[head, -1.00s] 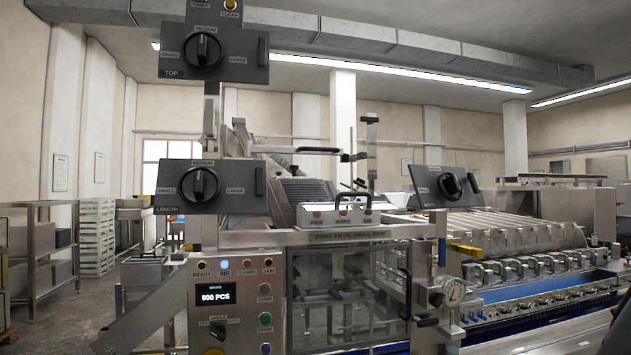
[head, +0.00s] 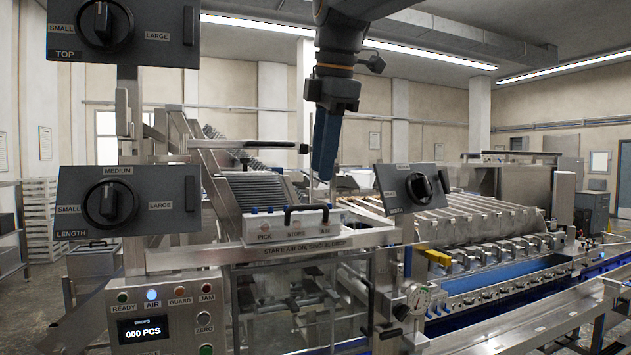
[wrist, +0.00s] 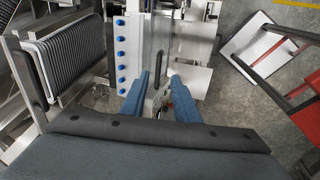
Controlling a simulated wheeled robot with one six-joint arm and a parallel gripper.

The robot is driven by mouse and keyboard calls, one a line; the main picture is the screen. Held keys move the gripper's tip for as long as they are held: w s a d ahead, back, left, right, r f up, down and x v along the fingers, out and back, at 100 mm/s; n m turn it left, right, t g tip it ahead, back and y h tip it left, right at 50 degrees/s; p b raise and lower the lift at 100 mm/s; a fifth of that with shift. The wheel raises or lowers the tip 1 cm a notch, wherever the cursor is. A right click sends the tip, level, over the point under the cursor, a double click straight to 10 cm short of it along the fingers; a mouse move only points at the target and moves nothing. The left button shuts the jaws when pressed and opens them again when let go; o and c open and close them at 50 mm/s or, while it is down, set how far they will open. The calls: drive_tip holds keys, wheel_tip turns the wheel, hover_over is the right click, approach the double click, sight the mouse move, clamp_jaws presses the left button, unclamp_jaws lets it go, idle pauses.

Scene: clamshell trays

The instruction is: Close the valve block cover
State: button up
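The valve block (head: 262,231) is a pale box on the machine's front ledge, labelled PICK, STOPS and AIR. Its row of blue knobs (wrist: 121,57) is uncovered in the wrist view. The cover (wrist: 151,38) looks like a clear panel beside the knobs, with a black bar handle (wrist: 163,38); the handle also shows in the head view (head: 306,209). The panel's exact tilt is hard to tell. My gripper (wrist: 160,86) is open, its blue fingers apart with nothing clearly between them. In the head view, my gripper (head: 322,178) points down above and behind the block's right end.
Dial panels marked TOP (head: 124,32) and LENGTH (head: 128,203) stand at left on a post. Another dial panel (head: 411,188) is right of my gripper. A ribbed magazine (wrist: 62,65) lies left of the valve block.

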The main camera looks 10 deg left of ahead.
drive_tip(key=a+p+x, duration=0.1)
drive_tip(key=p+x, duration=0.1)
drive_tip(key=x, duration=0.4)
drive_tip(key=shift+w+f+n, duration=0.25)
drive_tip(key=shift+n, duration=0.05)
